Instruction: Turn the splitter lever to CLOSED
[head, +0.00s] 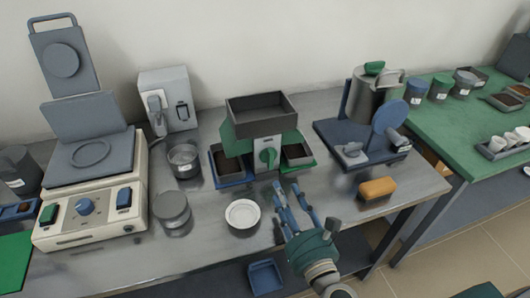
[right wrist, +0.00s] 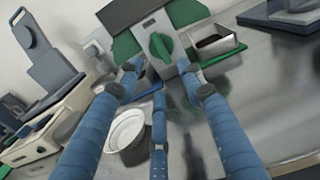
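The splitter (head: 240,133) stands mid-bench, a green body with a dark open hopper (head: 262,112) on top. Its green lever (head: 268,157) is a round knob with a raised grip on a pale front plate. The grip looks roughly upright in the head view; the lever also shows in the right wrist view (right wrist: 161,47). I cannot read any position marks. My right gripper (head: 287,190) is open and empty, just in front of and below the lever, its blue fingers spread towards it (right wrist: 160,74). They look apart from the lever. My left gripper is out of view.
Trays (head: 230,166) (head: 297,153) sit either side of the splitter's plate. A white bowl (head: 242,215) stands just left of my right gripper. An orange block (head: 377,188) and a blue-based device (head: 345,136) lie to the right. A hotplate-like unit (head: 95,205) stands left.

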